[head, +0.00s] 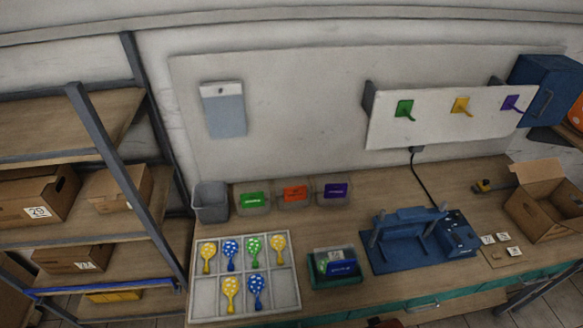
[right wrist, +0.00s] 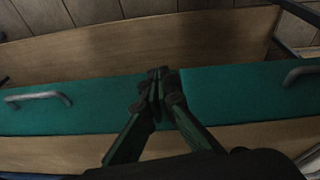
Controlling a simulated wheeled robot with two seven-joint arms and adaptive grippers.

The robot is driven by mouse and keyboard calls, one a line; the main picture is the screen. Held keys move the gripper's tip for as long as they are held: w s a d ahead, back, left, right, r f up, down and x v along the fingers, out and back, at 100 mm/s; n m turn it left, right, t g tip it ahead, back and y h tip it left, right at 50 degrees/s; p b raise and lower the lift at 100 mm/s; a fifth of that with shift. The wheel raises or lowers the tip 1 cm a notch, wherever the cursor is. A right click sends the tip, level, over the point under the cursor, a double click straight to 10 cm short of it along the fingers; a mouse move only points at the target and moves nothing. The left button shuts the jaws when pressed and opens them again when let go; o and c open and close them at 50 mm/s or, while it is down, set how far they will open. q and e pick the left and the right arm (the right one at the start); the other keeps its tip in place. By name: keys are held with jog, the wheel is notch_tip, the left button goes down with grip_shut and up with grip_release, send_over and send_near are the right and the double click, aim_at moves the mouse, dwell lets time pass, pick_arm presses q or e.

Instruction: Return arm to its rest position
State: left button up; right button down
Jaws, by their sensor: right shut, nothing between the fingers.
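My right gripper (right wrist: 157,88) shows in the right wrist view with its fingers together and nothing between them. It is in front of the teal drawer fronts below the bench top. On the bench, a white divided tray (head: 196,303) holds several spotted balloons, yellow, blue and green. A blue printing machine (head: 405,245) stands to the right, with no gripper near it.
A small teal-edged box (head: 335,280) sits between tray and machine. Several labelled bins (head: 294,195) and a grey bin (head: 211,203) stand behind. An open cardboard box (head: 545,210) is at right. Metal shelves (head: 100,150) are at left. A drawer handle (right wrist: 38,97) juts out.

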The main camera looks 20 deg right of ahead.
notch_tip(320, 180, down, 21)
jog(key=s+a+g+b, duration=0.1)
jog(key=s+b, duration=0.2)
jog(key=s+f+b, duration=0.2)
jog(key=s+f, duration=0.8)
jog(key=f, duration=0.2)
jog(key=s+f+n+g+b, duration=0.1)
jog(key=s+f+b, duration=0.1)
jog(key=s+f, duration=0.8)
notch_tip(320, 180, down, 3)
jog(key=shift+r+y, duration=0.2)
jog(key=shift+y, duration=0.1)
jog(key=shift+s, duration=0.1)
